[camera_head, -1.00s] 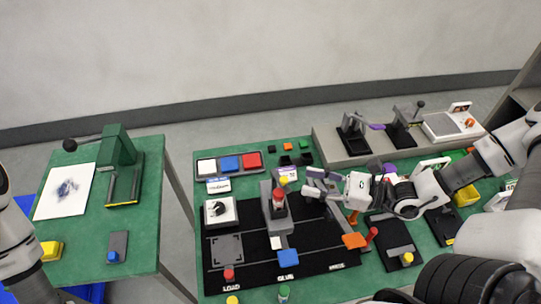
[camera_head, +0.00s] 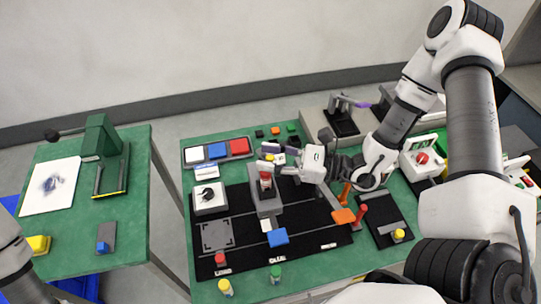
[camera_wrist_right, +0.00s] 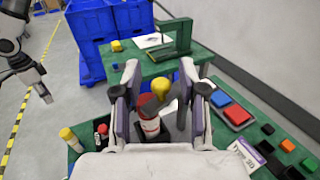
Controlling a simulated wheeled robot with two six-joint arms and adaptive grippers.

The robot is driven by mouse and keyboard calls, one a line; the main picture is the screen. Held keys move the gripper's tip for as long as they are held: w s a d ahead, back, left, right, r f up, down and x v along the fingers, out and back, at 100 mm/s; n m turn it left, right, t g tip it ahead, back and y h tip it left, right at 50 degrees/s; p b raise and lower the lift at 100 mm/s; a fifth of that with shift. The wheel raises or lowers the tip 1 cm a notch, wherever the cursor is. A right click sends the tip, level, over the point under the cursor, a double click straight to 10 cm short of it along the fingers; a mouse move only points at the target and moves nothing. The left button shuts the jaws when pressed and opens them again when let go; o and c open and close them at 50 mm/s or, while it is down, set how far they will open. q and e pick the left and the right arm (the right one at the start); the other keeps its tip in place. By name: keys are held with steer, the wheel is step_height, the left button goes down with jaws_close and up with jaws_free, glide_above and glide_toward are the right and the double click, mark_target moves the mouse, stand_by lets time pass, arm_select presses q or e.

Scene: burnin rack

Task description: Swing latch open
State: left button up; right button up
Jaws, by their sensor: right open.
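A grey fixture (camera_head: 267,203) stands on the black mat and holds a red-topped white cylinder (camera_head: 265,182). A yellow knob (camera_head: 270,157), which looks like the latch handle, is just behind the cylinder. My right gripper (camera_head: 278,160) is open at the fixture, reaching in from the right. I cannot tell whether a finger touches the knob. The latch's base is hidden. Of my left arm, only a link shows at the left edge.
White, blue and red blocks sit in a tray (camera_head: 218,152) behind the fixture. A white dial box (camera_head: 210,198) is to its left. An orange piece (camera_head: 343,216) and a red-topped peg (camera_head: 361,214) are to its right.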

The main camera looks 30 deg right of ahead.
steer(key=shift+w, duration=0.1)
jaws_close()
steer(key=shift+d+n+g+y, duration=0.15)
steer(key=shift+n+g+y, duration=0.15)
steer(key=shift+g, duration=0.1)
steer(key=shift+w+d+n+g+y+b, duration=0.15)
steer(key=shift+n+g+y+b, duration=0.1)
steer(key=shift+n+g+y, duration=0.2)
steer(key=shift+d+n+g+y+b, duration=0.15)
steer(key=shift+n+g+y+b, duration=0.15)
steer(key=shift+g, duration=0.25)
steer(key=shift+w+d+n+g+b, duration=0.45)
steer(key=shift+n+g+b, duration=1.4)
steer(key=shift+g, duration=1.1)
steer(key=shift+w+d+n+g+b, duration=0.5)
steer(key=shift+n+g+b, duration=0.9)
steer(key=shift+n+g, duration=1.15)
steer(key=shift+w+d+n+g+b, duration=0.45)
steer(key=shift+n+g+b, duration=1.15)
steer(key=shift+g, duration=1.8)
steer(key=shift+r+h, duration=0.1)
steer(key=shift+h, duration=0.15)
jaws_free()
